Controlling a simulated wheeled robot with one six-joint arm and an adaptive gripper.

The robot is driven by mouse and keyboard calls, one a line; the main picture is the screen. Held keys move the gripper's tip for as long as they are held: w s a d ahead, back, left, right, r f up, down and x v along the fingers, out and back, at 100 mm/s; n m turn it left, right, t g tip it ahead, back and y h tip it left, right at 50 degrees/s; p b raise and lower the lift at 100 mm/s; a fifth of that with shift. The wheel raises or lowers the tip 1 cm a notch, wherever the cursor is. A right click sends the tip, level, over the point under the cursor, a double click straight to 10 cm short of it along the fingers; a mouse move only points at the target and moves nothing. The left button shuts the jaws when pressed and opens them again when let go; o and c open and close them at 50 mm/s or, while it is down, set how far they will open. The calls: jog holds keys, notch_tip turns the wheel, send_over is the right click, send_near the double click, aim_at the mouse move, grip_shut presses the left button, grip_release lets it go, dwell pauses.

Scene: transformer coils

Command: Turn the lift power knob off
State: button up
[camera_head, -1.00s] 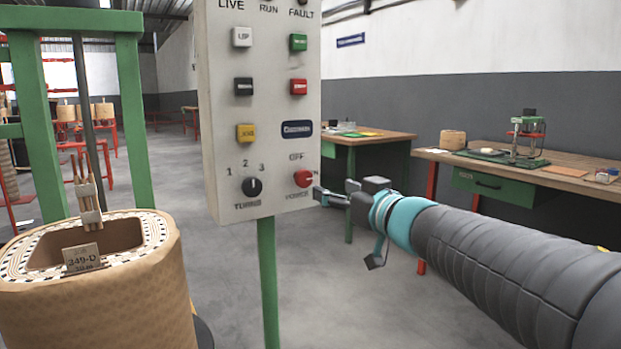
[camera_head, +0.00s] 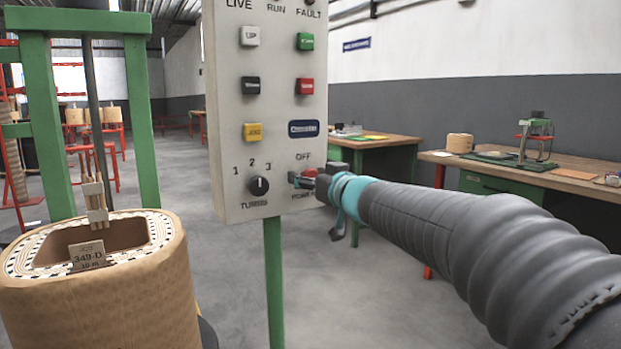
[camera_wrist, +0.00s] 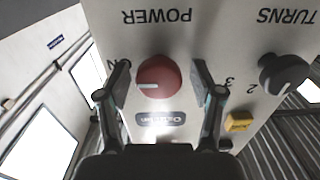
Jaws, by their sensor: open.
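The red power knob (camera_wrist: 159,77) is on the lower right of the grey control panel (camera_head: 228,110). In the wrist view, which is upside down, its white mark points left toward the ON label. In the head view the knob (camera_head: 310,172) is partly hidden by my gripper (camera_head: 300,181), with OFF printed above it. My gripper also shows in the wrist view (camera_wrist: 160,92). It is open, with one finger on each side of the knob and a visible gap on both sides. I cannot tell how deep the fingertips reach.
A black turns knob (camera_head: 259,186) sits left of the power knob. Yellow (camera_head: 253,132), red (camera_head: 304,87) and other buttons are above. A green post (camera_head: 274,280) holds the panel. A wound coil (camera_head: 100,290) stands at the left, workbenches (camera_head: 545,172) at the right.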

jog(key=c, duration=1.1)
jog(key=shift+n, duration=0.3)
jog(key=n, duration=0.8)
jog(key=shift+s+a+f, duration=0.1)
jog(key=n+b, duration=0.1)
jog(key=n, duration=0.3)
jog(key=shift+f+n, duration=0.1)
jog(key=shift+n, duration=0.2)
jog(key=shift+n+b, duration=1)
jog(key=shift+n, duration=1.3)
